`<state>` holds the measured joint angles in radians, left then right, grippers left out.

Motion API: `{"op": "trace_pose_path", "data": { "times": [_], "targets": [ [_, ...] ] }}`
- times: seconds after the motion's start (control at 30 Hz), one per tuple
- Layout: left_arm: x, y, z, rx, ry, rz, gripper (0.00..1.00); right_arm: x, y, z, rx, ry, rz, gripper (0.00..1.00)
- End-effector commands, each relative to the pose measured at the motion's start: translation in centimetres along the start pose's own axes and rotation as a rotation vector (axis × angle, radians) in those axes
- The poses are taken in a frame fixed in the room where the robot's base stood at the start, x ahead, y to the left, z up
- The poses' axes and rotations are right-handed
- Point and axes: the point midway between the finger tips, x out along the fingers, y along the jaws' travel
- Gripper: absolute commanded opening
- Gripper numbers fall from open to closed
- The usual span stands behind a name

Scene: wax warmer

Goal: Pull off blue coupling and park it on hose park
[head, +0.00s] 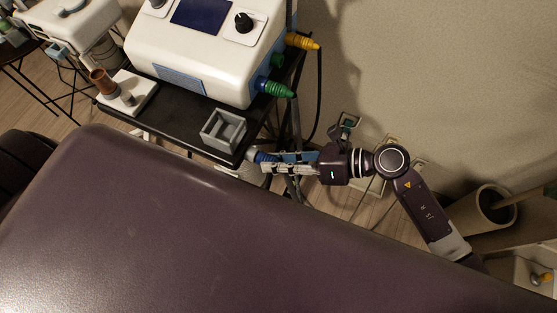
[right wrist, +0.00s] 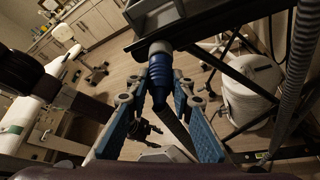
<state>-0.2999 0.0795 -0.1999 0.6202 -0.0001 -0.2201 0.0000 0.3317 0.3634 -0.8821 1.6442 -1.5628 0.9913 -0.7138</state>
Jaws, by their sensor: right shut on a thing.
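The blue coupling (right wrist: 160,75) is ribbed and has a grey end at its top. It sits between the fingertips of my right gripper (right wrist: 160,90), which is shut on it. In the head view the blue coupling (head: 262,157) shows at the tips of my right gripper (head: 270,161), just off the cart's front right corner. The grey end is close to the cart's edge; I cannot tell whether it touches a peg or holder there. I cannot clearly make out a hose park. My left gripper is not in view.
A white machine (head: 205,50) stands on a black cart (head: 180,122), with green (head: 279,89) and yellow (head: 303,41) couplings at its right side. A grey open box (head: 223,129) sits near the cart's corner. A purple padded bed (head: 200,230) fills the foreground. A bin (head: 488,208) stands right.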

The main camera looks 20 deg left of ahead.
Motion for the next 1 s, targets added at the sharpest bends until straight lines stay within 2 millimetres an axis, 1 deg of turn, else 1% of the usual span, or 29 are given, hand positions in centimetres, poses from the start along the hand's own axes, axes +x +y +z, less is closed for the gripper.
{"op": "trace_pose_path", "data": {
  "times": [0.33,0.37,0.53,1.0],
  "targets": [
    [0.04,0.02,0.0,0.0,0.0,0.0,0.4,0.29,0.01,0.17,-0.001,-0.001,0.0,0.0],
    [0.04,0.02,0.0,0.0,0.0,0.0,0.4,0.29,0.01,0.17,-0.001,-0.001,0.0,0.22],
    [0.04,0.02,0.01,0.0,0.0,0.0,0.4,0.29,0.02,0.16,-0.001,-0.001,0.0,0.41],
    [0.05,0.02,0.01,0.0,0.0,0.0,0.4,0.26,0.0,0.12,0.0,0.0,0.0,0.42]
  ]
}}
